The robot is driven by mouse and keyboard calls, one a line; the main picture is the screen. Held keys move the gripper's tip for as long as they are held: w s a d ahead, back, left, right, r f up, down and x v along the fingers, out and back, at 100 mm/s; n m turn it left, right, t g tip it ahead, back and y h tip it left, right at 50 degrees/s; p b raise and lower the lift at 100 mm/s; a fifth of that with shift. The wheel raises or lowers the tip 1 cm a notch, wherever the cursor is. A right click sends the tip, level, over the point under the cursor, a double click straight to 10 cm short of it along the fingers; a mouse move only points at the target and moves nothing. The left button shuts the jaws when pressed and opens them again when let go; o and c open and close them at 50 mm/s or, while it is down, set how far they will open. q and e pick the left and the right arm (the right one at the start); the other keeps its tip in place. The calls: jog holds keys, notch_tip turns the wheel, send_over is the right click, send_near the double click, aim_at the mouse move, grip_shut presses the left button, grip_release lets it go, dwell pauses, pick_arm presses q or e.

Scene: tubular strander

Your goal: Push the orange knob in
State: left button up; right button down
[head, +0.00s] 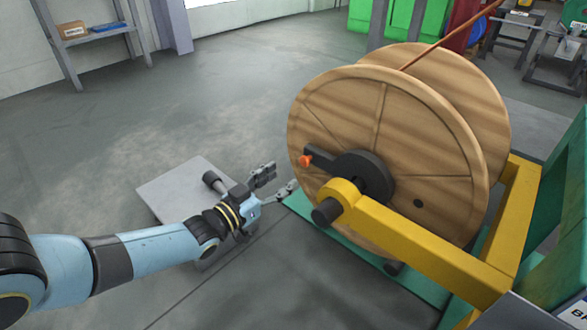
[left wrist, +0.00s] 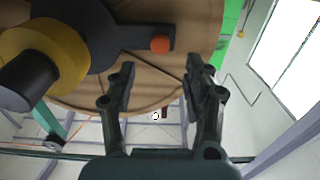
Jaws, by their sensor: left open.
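The orange knob (head: 306,160) sits at the end of a dark arm (head: 345,166) on the face of a large wooden reel (head: 430,150). In the left wrist view the orange knob (left wrist: 161,44) shows above and between the fingers, on the end of the dark arm. My left gripper (head: 278,182) is open and empty, left of the reel and a little below and left of the knob, apart from it. In the left wrist view the left gripper (left wrist: 158,78) has its two fingers spread towards the reel face. My right gripper is not in view.
A yellow arm (head: 420,240) with a dark round end (head: 327,212) crosses the lower front of the reel. A green base (head: 400,275) lies below it. A grey plate (head: 165,195) is on the floor behind my left arm. The floor to the left is open.

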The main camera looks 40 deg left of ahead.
pick_arm(q)
jog(key=shift+s+a, duration=0.15)
jog(key=shift+s, duration=1.9)
jog(key=shift+s, duration=0.1)
